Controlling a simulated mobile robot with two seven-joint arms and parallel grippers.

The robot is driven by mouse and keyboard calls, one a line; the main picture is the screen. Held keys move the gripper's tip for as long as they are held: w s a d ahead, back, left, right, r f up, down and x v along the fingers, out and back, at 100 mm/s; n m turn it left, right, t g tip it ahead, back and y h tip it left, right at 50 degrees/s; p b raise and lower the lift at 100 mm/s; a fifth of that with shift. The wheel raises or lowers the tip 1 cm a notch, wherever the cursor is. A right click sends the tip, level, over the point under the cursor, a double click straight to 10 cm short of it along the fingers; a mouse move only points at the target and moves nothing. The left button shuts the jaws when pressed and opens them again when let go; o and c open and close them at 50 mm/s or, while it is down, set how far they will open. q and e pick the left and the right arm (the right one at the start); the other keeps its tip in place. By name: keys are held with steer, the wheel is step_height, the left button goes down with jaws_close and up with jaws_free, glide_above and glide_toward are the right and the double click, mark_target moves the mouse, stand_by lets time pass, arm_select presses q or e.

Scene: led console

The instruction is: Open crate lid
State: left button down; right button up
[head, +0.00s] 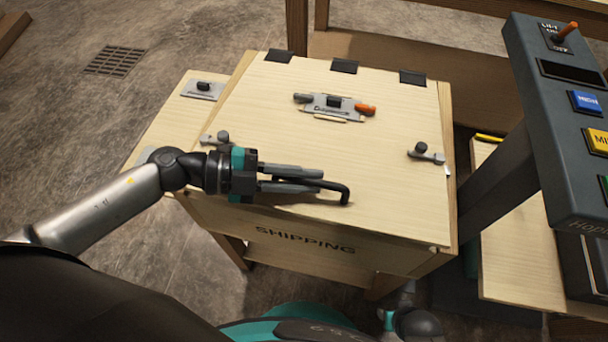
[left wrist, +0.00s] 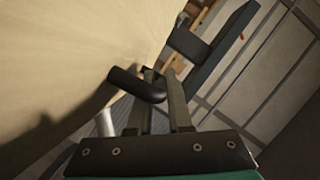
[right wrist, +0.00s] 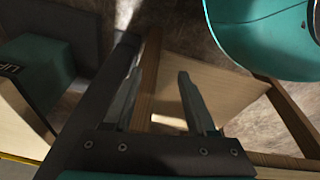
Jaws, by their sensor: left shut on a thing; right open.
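The shipping crate (head: 300,236) stands in front of me. Its pale wooden lid (head: 375,150) lies over the top, with black hinges (head: 344,66) along the far edge. A black bar handle (head: 344,192) sits near the lid's front edge. My left gripper (head: 315,181) is shut on the handle, which also shows between the fingers in the left wrist view (left wrist: 135,84). Latches sit at the lid's left (head: 215,138) and right (head: 426,153) sides. My right gripper (right wrist: 158,95) is open and empty, low beside wooden legs; its fingers are not clear in the head view.
A dark console (head: 550,130) with coloured buttons and an orange-tipped lever (head: 567,31) stands close on the right. A metal plate with an orange-ended bar (head: 335,106) is on the lid. A wooden side shelf (head: 165,125) juts out left.

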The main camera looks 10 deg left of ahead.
arm_select(q)
steer(key=r+p, duration=0.2)
steer(key=w+r+p, duration=0.1)
steer(key=r+p, duration=0.1)
steer(key=shift+w+r+p, duration=0.2)
steer(key=shift+r+p, duration=0.2)
steer(key=shift+w+r+p, duration=0.15)
steer(key=shift+r+p, duration=0.35)
steer(key=shift+p, duration=0.05)
arm_select(e)
steer(key=s+d+f+p, duration=0.1)
steer(key=s+d, duration=0.3)
steer(key=s, duration=0.7)
arm_select(q)
steer(key=w+r+n+g+p, duration=0.2)
steer(key=w+r+p, duration=0.6)
steer(key=r+p, duration=0.5)
steer(key=shift+r+n+y+p, duration=0.3)
steer(key=shift+n+p, duration=0.4)
arm_select(e)
steer(key=s+a+r, duration=0.1)
steer(key=s+r, duration=0.1)
steer(key=r, duration=0.4)
steer(key=s+a+r+g, duration=0.1)
steer(key=s+a+r, duration=0.1)
steer(key=r, duration=0.5)
steer(key=shift+a+g, duration=0.2)
steer(key=shift+g, duration=0.1)
steer(key=shift+s+r, duration=0.1)
steer(key=shift+d, duration=0.1)
